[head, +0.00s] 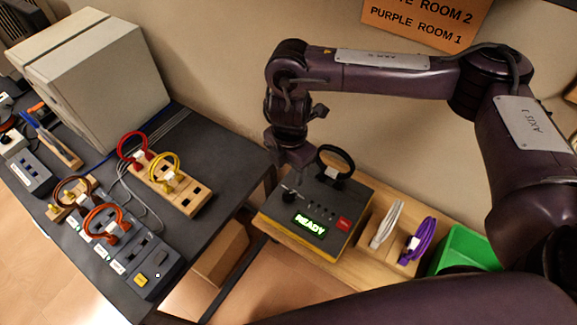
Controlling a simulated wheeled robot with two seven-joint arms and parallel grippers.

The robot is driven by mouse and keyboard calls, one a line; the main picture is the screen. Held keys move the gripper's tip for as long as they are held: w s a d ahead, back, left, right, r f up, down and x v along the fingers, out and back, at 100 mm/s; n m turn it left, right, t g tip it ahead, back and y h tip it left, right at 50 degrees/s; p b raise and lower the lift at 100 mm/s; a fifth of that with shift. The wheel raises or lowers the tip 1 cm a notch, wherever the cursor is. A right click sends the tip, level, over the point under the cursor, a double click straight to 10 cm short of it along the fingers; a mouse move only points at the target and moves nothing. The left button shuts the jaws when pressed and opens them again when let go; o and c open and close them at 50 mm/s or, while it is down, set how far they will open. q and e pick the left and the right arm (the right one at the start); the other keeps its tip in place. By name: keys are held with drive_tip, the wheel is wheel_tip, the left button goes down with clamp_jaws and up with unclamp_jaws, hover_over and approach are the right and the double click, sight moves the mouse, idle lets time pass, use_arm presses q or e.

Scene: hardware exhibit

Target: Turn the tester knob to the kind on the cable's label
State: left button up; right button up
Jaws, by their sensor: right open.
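The tester (333,206) is a dark box with a yellow side, standing on the wooden table. Its green display (310,223) reads READY, and a red button (343,223) sits beside it. A small dark knob (288,197) shows on its top left. A black looped cable (336,154) stands at the tester's back edge. It bears a white label (332,172), too small to read. My right gripper (293,182) points down, open, just above the knob; I cannot tell whether it touches it. My left gripper is out of view.
White (386,225) and purple (423,235) cables stand in a wooden holder right of the tester, by a green bin (466,250). The dark table (215,145) at left holds red (132,146), yellow, brown and orange cables, socket blocks and a large beige case (95,85).

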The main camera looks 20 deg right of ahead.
sight(288, 193)
drive_tip(key=s+f, duration=0.1)
drive_tip(key=s+a+f, duration=0.1)
drive_tip(key=s+f, duration=0.1)
drive_tip(key=shift+s+a, duration=0.2)
drive_tip(key=shift+a, duration=0.05)
drive_tip(key=f, duration=0.1)
drive_tip(key=w+f, duration=0.1)
drive_tip(key=f+p, duration=0.1)
drive_tip(key=shift+w+d+f, duration=0.35)
drive_tip(key=shift+d+f, duration=0.05)
drive_tip(key=shift+s+a+r, duration=0.15)
drive_tip(key=shift+s+a, duration=0.1)
drive_tip(key=shift+s, duration=0.1)
drive_tip(key=shift+w+d, duration=0.15)
drive_tip(key=shift+w, duration=0.05)
drive_tip(key=c, duration=0.7)
drive_tip(key=shift+c, duration=1.4)
